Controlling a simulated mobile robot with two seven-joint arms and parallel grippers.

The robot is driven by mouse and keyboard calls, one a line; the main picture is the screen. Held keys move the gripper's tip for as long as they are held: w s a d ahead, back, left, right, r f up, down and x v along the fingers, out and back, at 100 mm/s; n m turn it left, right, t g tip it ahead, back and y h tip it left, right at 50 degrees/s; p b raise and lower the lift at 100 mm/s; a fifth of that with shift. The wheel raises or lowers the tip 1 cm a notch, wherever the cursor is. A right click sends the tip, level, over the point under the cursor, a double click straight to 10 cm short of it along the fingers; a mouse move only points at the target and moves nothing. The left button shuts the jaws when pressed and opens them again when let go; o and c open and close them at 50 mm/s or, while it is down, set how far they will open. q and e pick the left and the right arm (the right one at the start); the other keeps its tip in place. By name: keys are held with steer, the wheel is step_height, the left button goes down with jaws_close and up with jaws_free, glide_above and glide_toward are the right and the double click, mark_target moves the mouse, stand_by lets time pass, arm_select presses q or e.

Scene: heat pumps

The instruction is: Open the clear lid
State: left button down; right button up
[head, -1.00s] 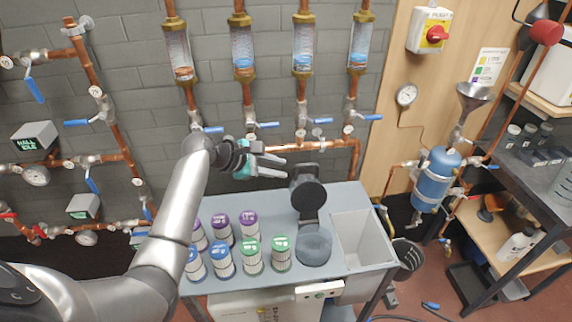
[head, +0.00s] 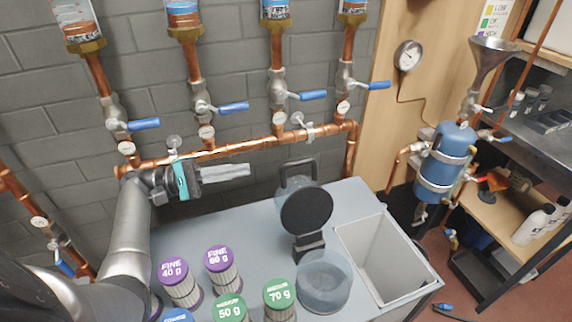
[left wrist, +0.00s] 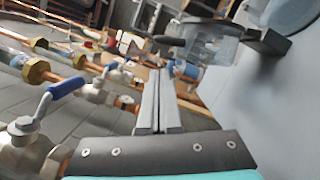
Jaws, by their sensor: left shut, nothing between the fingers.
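A clear round vessel (head: 323,285) stands on the grey bench. Behind it a black disc (head: 306,210) stands up on a black stand. A clear jug-like piece with a dark handle (head: 298,172) is partly hidden behind the disc. I cannot tell for sure which clear piece is the lid. My left gripper (head: 246,170) is shut and empty, to the left of the dark handle and apart from it. In the left wrist view its closed fingers (left wrist: 157,76) point towards the clear jug (left wrist: 215,48) and the disc (left wrist: 193,32). My right gripper does not show.
Purple-topped canisters (head: 175,275) and green-topped canisters (head: 279,295) stand at the bench front. An open grey basin (head: 350,240) is at the right. Copper pipes (head: 240,147) with blue-handled valves run along the wall close behind my gripper.

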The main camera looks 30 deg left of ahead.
mark_target(291, 190)
arm_select(q)
steer(key=x, duration=1)
steer(key=shift+p, duration=0.4)
steer(key=shift+s+r, duration=0.1)
steer(key=s+d+r+m+p, duration=0.2)
steer(key=d+m+p, duration=0.1)
steer(key=shift+s+r+g+p, duration=0.3)
steer(key=shift+s+g+p, duration=0.05)
steer(key=shift+s+g, duration=0.05)
steer(key=shift+s+d+r+m, duration=0.1)
steer(key=shift+s+d+m, duration=0.4)
steer(key=shift+m, duration=0.2)
